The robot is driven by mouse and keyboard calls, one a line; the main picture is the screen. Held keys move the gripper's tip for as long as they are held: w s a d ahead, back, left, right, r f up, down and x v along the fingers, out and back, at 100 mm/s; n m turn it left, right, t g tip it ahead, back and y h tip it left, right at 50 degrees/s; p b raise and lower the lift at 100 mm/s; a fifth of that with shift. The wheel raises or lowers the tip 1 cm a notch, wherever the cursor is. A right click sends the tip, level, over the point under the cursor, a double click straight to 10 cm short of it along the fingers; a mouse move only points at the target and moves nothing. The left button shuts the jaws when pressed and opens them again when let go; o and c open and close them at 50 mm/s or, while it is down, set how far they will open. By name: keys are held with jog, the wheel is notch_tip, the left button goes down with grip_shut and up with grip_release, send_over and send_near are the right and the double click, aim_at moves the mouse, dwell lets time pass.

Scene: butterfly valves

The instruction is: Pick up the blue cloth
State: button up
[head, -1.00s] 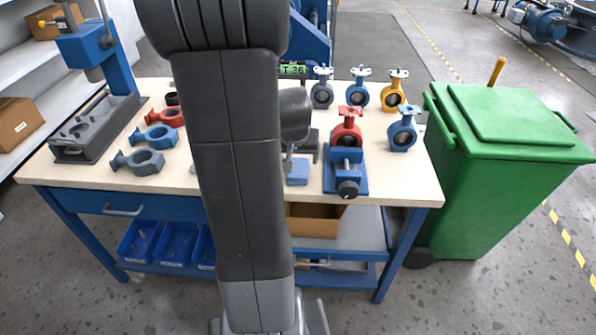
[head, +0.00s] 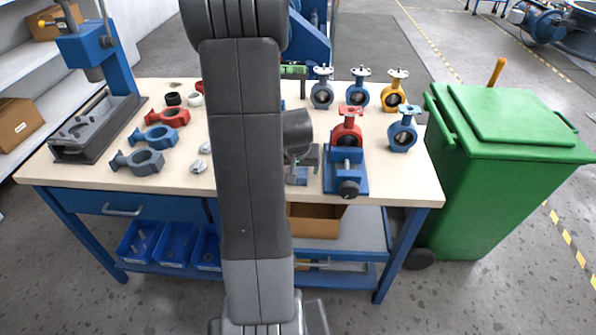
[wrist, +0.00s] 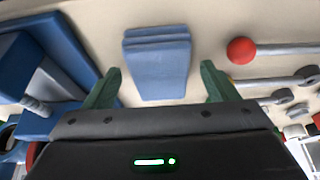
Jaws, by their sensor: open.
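The blue cloth (wrist: 158,65) lies folded flat on the pale table top in the wrist view. In the head view a small part of the blue cloth (head: 297,176) shows beside my arm, left of the blue vise. My gripper (wrist: 157,84) is open, with its two green fingers on either side of the near end of the cloth in the picture. Nothing is between the fingers except the view of the cloth; I cannot tell how high they are above it. In the head view my arm hides much of the table's middle.
A blue vise (head: 345,172) holding a red valve (head: 347,131) stands right of the cloth. A red ball-ended tool (wrist: 241,50) lies on the cloth's other side in the wrist view. Several valves stand behind. A green bin (head: 510,160) stands right of the table (head: 400,180).

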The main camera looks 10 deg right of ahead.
aim_at(298, 169)
jog(key=c, duration=1.1)
jog(key=shift+o, duration=0.2)
jog(key=shift+r, duration=0.1)
notch_tip(298, 169, up, 10)
jog(key=p, duration=0.1)
